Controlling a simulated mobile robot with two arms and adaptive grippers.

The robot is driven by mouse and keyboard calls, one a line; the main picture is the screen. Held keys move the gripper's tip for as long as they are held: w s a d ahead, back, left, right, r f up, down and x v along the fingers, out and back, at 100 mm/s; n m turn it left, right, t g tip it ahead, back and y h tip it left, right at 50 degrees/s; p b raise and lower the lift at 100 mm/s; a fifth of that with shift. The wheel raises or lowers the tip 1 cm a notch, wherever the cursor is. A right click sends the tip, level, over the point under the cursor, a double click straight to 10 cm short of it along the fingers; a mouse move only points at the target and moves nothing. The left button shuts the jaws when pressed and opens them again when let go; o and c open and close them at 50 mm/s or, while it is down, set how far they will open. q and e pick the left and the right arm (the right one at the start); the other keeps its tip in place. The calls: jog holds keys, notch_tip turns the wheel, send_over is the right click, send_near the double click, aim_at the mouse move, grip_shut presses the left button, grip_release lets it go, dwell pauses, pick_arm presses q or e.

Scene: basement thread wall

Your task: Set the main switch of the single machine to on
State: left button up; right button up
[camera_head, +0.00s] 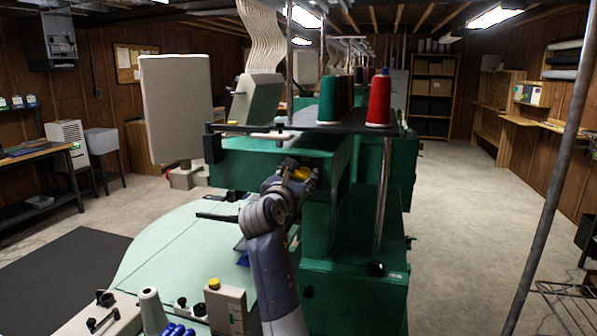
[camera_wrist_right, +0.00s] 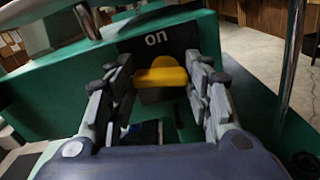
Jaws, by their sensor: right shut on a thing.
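The single machine (camera_head: 262,160) is a large green machine with a pale green table, in the middle of the head view. Its main switch is a yellow knob (camera_wrist_right: 160,77) on the green front, with a dark plate (camera_wrist_right: 157,41) reading "on" just above it. The knob also shows partly in the head view (camera_head: 302,173). My right gripper (camera_head: 296,178) is at the machine's front, its fingers on both sides of the knob and shut on it. The gripper hides part of the switch in the head view. My left gripper is not in view.
Thread cones, among them a green one (camera_head: 328,98) and a red one (camera_head: 379,101), stand on a dark shelf above the switch. A metal pole (camera_head: 383,205) rises right of it. A yellow button box (camera_head: 226,305) is at the table's front.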

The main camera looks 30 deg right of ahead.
jog(key=m+p, duration=0.2)
jog(key=m, duration=0.1)
jog(key=shift+r+m, duration=0.15)
jog(key=shift+m, duration=0.25)
jog(key=shift+s+d+m+p, duration=0.1)
jog(key=shift+m+p, duration=0.35)
jog(key=shift+m, duration=0.45)
jog(key=m, duration=0.2)
jog(key=shift+m, duration=0.4)
jog(key=m, duration=0.3)
jog(key=shift+s+m, duration=0.1)
jog(key=shift+m, duration=0.2)
jog(key=shift+d+m+b, duration=0.15)
jog(key=shift+m+b, duration=0.2)
jog(key=shift+m, duration=1.45)
jog(key=shift+s, duration=0.1)
jog(key=o, duration=1)
jog(key=shift+o, duration=0.2)
